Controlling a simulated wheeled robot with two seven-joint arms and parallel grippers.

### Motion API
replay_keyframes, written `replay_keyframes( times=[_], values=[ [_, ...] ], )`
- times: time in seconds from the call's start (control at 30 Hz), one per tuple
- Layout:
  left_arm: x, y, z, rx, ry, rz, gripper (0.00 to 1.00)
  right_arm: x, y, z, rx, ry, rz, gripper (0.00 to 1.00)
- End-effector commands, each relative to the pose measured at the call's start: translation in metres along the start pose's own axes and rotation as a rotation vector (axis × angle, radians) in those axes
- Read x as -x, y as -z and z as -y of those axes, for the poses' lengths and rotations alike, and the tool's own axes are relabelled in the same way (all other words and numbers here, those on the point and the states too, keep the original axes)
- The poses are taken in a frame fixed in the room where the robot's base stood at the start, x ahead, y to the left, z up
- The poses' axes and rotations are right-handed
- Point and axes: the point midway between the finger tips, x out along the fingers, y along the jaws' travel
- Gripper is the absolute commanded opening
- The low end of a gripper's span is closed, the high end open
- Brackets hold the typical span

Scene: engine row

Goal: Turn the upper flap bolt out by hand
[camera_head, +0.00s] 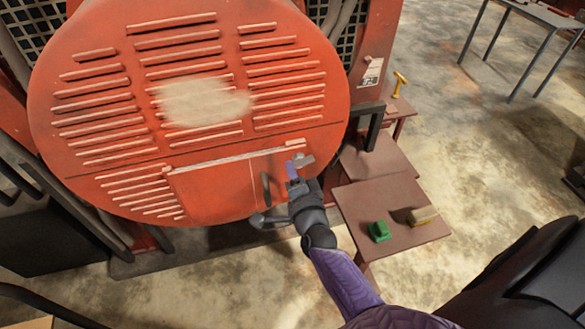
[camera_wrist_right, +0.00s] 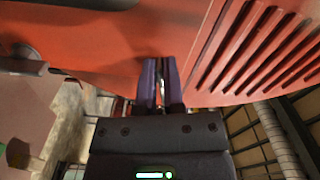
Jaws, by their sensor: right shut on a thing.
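The flap (camera_head: 215,193) is a red panel low on the round red cover (camera_head: 90,120), with a pale strip along its top edge and a dark upright handle (camera_head: 266,188). My right gripper (camera_head: 296,168) is at the right end of the flap, against the cover's lower right. In the right wrist view its purple fingers (camera_wrist_right: 160,84) are closed together on a small thing, with a thin light strip showing between them. The upper flap bolt is mostly hidden by the fingers, so its thread and depth cannot be told. My left gripper is out of view.
A brown side table (camera_head: 385,205) at the right carries a green block (camera_head: 380,231) and a tan block (camera_head: 423,215). A yellow tool (camera_head: 399,84) stands on another small table behind. Slatted vents cover much of the round cover. Open concrete floor (camera_head: 470,140) lies to the right.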

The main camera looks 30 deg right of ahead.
Motion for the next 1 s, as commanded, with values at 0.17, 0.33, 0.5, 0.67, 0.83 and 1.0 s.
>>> replay_keyframes(
  times=[0.17, 0.33, 0.5, 0.67, 0.83, 1.0],
  values=[
    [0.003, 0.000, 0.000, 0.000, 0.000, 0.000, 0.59, -0.002, 0.002, 0.000, 0.166, 0.009, -0.006, 0.00],
    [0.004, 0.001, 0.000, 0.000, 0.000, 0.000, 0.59, -0.002, 0.003, -0.004, 0.328, 0.009, -0.006, 0.00],
    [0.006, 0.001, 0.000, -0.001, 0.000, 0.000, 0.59, -0.002, 0.005, -0.007, 0.489, 0.009, -0.008, 0.00],
    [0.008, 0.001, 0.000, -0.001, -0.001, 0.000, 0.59, -0.002, 0.006, -0.010, 0.641, 0.008, -0.008, 0.00],
    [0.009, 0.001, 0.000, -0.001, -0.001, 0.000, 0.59, -0.002, 0.009, -0.013, 0.801, 0.009, -0.010, 0.00],
    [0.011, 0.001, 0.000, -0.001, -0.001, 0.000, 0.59, -0.002, 0.011, -0.015, 0.950, 0.007, -0.009, 0.00]
  ],
)
